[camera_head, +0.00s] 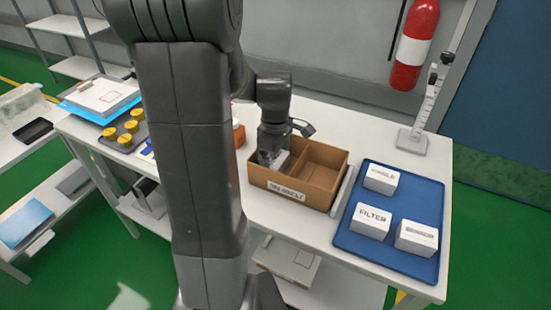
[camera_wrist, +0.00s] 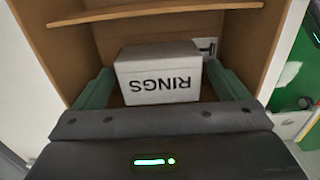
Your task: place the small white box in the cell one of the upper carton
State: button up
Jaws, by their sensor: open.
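The small white box marked RINGS (camera_wrist: 158,76) sits in one compartment of the brown carton (camera_head: 290,196), the left one in the head view. The carton stands on the white table, and one divider splits it. My gripper (camera_head: 270,157) reaches down into that left compartment. In the wrist view its two green fingers (camera_wrist: 160,88) stand apart, one on each side of the box. I cannot tell whether they touch it. In the head view only a pale part of the box (camera_head: 280,161) shows beside the gripper. The right compartment looks empty.
A blue tray (camera_head: 355,245) with three white boxes lies right of the carton. A measuring stand (camera_head: 412,140) is behind the tray. Yellow-topped items (camera_head: 124,133) in a dark holder stand at left. My arm hides the table's middle left.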

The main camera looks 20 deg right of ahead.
aim_at(276, 158)
notch_tip(276, 158, up, 12)
jog(key=p, duration=0.1)
jog(key=shift+f, duration=0.2)
